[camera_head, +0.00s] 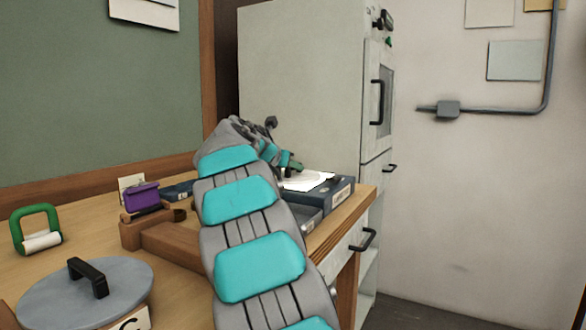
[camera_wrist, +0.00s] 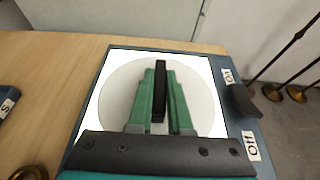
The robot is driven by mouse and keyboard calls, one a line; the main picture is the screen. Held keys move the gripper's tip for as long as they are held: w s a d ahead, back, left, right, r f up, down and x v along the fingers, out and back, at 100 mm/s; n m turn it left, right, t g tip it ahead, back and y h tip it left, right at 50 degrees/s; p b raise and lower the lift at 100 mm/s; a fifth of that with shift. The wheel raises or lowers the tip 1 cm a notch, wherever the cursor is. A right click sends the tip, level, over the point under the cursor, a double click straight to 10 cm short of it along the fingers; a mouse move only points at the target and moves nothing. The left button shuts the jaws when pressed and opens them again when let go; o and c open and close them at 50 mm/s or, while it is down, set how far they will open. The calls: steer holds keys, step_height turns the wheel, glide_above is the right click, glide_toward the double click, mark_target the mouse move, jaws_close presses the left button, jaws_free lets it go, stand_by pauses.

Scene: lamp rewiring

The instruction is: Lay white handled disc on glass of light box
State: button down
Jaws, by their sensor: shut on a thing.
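The white handled disc (camera_wrist: 114,98) is pale and round, with an upright black bar handle (camera_wrist: 160,92). My gripper (camera_wrist: 160,72) has green fingers shut on that handle from both sides. The disc lies over the bright glass (camera_wrist: 193,62) of the light box, roughly centred. The glowing corners of the glass show around it. The light box (camera_wrist: 237,112) has a dark blue frame with labels and a dark lever on its right side. In the head view the light box (camera_head: 340,197) stands at the table's right end, with my gripper (camera_head: 288,165) over it. I cannot tell whether the disc touches the glass.
A grey disc with a black handle (camera_head: 110,304) lies at the table's front left. A green handled tool with a white roller (camera_head: 42,241), a purple block (camera_head: 142,198) and a brown wooden stand (camera_head: 132,236) are nearby. A tall grey cabinet (camera_head: 300,80) rises behind the table.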

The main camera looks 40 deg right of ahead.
steer(key=c, duration=0.8)
jaws_free()
steer(key=shift+c, duration=0.2)
steer(key=shift+a+r, duration=0.15)
steer(key=shift+a, duration=0.05)
steer(key=v, duration=1.1)
steer(key=shift+s+a, duration=0.25)
